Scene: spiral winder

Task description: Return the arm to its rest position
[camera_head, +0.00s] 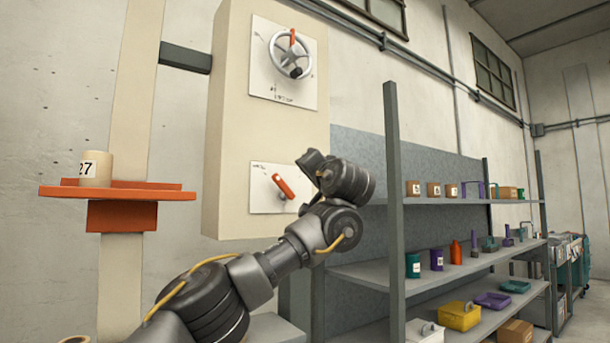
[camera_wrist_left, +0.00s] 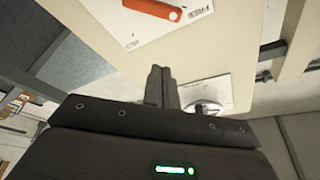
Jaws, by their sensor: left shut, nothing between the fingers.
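My left arm comes in from the lower left in the head view. Its gripper (camera_head: 312,162) is at the right edge of the beige cabinet (camera_head: 228,130), mostly hidden by my wrist. In the left wrist view the gripper's two dark fingers (camera_wrist_left: 161,75) are together, with nothing between them. They appear over the cabinet face between two white plates. One plate carries an orange lever (camera_head: 284,186), also at the top of the wrist view (camera_wrist_left: 153,8). The other carries a handwheel (camera_head: 291,53), partly hidden behind the gripper in the wrist view (camera_wrist_left: 207,107). My right gripper is out of view.
A grey shelf rack (camera_head: 394,180) with boxes, bottles and bins stands close to the right of my arm. An orange tray (camera_head: 120,192) on a beige post holds a cylinder marked 27 (camera_head: 96,169) at the left. Trolleys (camera_head: 568,265) stand far right.

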